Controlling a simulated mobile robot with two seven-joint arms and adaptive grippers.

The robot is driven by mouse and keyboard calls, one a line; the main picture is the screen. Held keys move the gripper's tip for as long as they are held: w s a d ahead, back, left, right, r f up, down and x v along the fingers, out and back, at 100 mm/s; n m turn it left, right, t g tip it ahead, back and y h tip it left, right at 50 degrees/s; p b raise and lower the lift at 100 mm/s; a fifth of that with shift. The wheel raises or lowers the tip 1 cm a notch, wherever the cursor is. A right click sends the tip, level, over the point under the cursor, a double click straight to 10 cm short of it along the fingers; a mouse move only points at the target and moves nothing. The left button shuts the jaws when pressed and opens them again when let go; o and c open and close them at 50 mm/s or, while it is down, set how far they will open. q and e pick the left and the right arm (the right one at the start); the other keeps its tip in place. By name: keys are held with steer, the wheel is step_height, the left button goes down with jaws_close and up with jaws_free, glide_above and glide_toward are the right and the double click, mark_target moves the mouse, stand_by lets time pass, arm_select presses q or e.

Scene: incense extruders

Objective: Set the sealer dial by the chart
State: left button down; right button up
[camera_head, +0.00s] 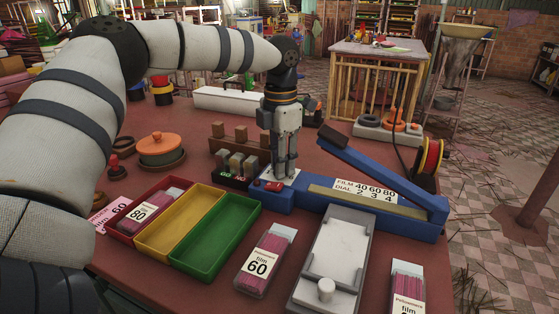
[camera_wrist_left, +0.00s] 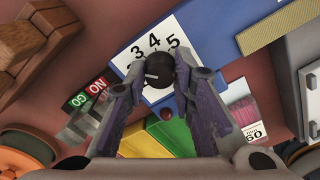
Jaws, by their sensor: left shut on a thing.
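The blue sealer (camera_head: 400,222) lies on the red table with its arm raised. Its chart (camera_head: 365,189) reads film 40, 60, 80 over dial 2, 3, 4. My left gripper (camera_head: 285,176) points down over the sealer's left end. In the left wrist view its fingers (camera_wrist_left: 160,82) are shut on the black dial knob (camera_wrist_left: 157,66). The white dial face (camera_wrist_left: 127,60) shows 3, 4 and 5; other numbers are hidden. A pale mark on the knob lies toward picture left; its exact number is unclear. A film 60 pack (camera_head: 264,262) lies in front. My right gripper is out of view.
Red, yellow and green trays (camera_head: 222,260) stand left; the red one holds a film 80 pack (camera_head: 150,210). A pink 60 card (camera_head: 108,214) lies beside them. A grey tray (camera_head: 312,285) and another film pack (camera_head: 405,283) are front right. GO/NO blocks (camera_head: 236,170) stand close left of the gripper.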

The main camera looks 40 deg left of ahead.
arm_select(q)
steer(key=shift+m, duration=2.2)
steer(key=c, duration=1.4)
jaws_free()
steer(key=shift+o, duration=0.2)
